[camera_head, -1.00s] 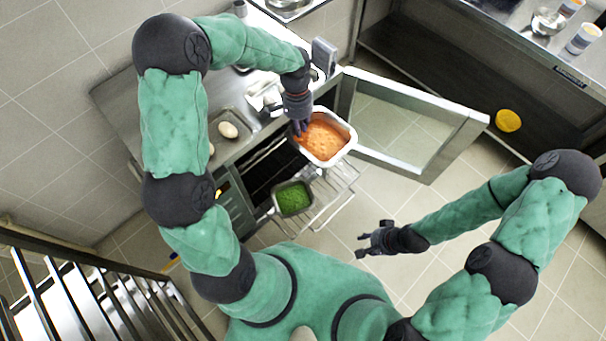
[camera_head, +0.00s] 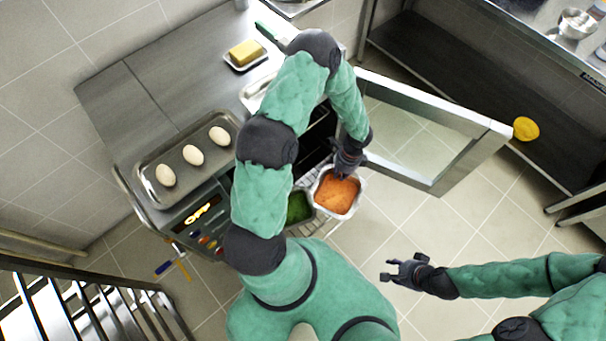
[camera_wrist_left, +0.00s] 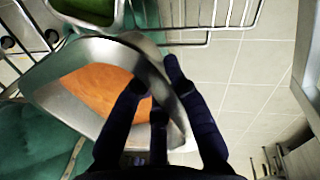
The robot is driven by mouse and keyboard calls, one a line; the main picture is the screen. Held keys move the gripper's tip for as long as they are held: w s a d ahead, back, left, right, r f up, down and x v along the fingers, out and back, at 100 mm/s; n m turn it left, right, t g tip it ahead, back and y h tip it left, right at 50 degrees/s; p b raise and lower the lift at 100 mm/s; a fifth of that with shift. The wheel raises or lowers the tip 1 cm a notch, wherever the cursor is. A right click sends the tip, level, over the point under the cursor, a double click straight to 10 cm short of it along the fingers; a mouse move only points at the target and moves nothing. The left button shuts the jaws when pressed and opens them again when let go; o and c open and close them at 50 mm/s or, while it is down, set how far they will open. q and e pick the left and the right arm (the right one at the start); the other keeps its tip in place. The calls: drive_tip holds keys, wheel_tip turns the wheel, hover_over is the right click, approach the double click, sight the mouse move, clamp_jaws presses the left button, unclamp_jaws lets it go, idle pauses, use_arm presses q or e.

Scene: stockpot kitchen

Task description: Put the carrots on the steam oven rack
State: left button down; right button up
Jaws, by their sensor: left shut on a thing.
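A metal pan of orange carrots (camera_head: 338,194) is at the front of the open oven, over or on the rack; I cannot tell if it rests there. My left gripper (camera_head: 345,170) is shut on the pan's rim at its back edge. In the left wrist view the fingers (camera_wrist_left: 165,95) straddle the pan's wall, with the carrots (camera_wrist_left: 105,95) inside. The wire rack (camera_wrist_left: 215,25) is pulled out and shows beside the pan. A pan of green food (camera_head: 299,207) sits on the rack to the left, partly behind my arm. My right gripper (camera_head: 397,271) is open and empty over the floor.
The oven door (camera_head: 430,135) stands open to the right. A tray with eggs (camera_head: 193,155) and a butter dish (camera_head: 246,54) are on the counter top. A yellow bowl (camera_head: 526,129) is by the right-hand shelf. A railing (camera_head: 90,290) is at lower left.

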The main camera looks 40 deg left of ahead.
sight(337, 183)
use_arm(q)
drive_tip(key=f+m, duration=0.1)
drive_tip(key=f, duration=0.1)
drive_tip(key=s+f+m, duration=0.1)
drive_tip(key=f, duration=0.1)
drive_tip(key=s+f+m+b, duration=0.1)
drive_tip(key=f+m, duration=0.1)
drive_tip(key=shift+d+y, duration=0.2)
drive_tip(key=shift+y, duration=0.1)
drive_tip(key=w+a+f+b, duration=0.1)
drive_tip(key=w+f, duration=0.2)
drive_tip(key=w, duration=0.1)
drive_tip(key=w+a+f+b, duration=0.2)
drive_tip(key=w+f, duration=0.1)
drive_tip(key=w, duration=0.1)
drive_tip(key=w+a+f+b, duration=0.1)
drive_tip(key=w+f+b, duration=0.1)
drive_tip(key=w+f, duration=0.1)
drive_tip(key=shift+w+a+f, duration=0.2)
drive_tip(key=shift+w+a, duration=0.2)
drive_tip(key=shift+w, duration=0.4)
drive_tip(key=shift+w+a+f, duration=0.1)
drive_tip(key=shift+w+f, duration=0.15)
drive_tip(key=shift+f, duration=0.15)
drive_tip(key=shift+w+b+x, duration=0.15)
drive_tip(key=shift+b+x, duration=0.35)
drive_tip(key=shift+x, duration=0.2)
drive_tip(key=shift+w+b+x, duration=0.1)
drive_tip(key=shift+b+x, duration=0.4)
drive_tip(key=shift+x, duration=0.2)
